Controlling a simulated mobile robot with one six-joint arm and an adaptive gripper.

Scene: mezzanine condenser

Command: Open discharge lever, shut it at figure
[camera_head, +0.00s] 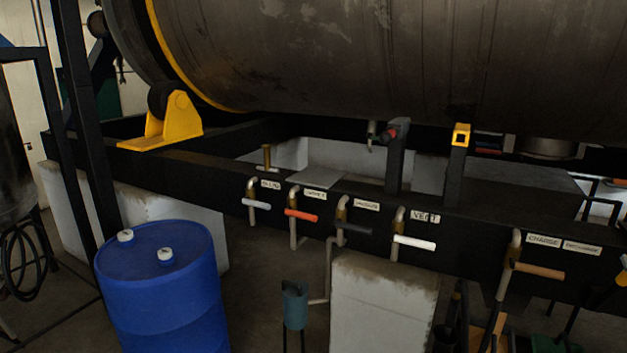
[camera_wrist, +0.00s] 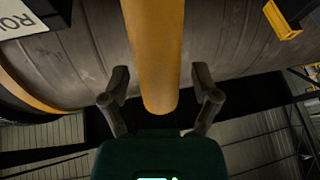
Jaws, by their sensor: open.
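Several levers sit on a black beam under a large drum in the head view: a pale one (camera_head: 257,204), an orange-red one (camera_head: 301,215), a black one (camera_head: 353,227), a white one (camera_head: 414,242) by a plate reading VENT, and a tan one (camera_head: 539,270) at the right. Two plates are above the tan lever; the left seems to read CHARGE, the right plate (camera_head: 581,247) is too blurred to read surely. My gripper (camera_wrist: 161,98) is open in the wrist view. A yellow bar (camera_wrist: 152,50) reaches down between its fingers; I cannot tell whether they touch. No readable figure shows.
The rusty drum (camera_head: 350,55) fills the top. A blue barrel (camera_head: 165,290) stands front left. A pale block (camera_head: 380,305) and a small grey-blue vessel (camera_head: 295,305) stand below the levers. A yellow-topped post (camera_head: 460,137) rises from the frame.

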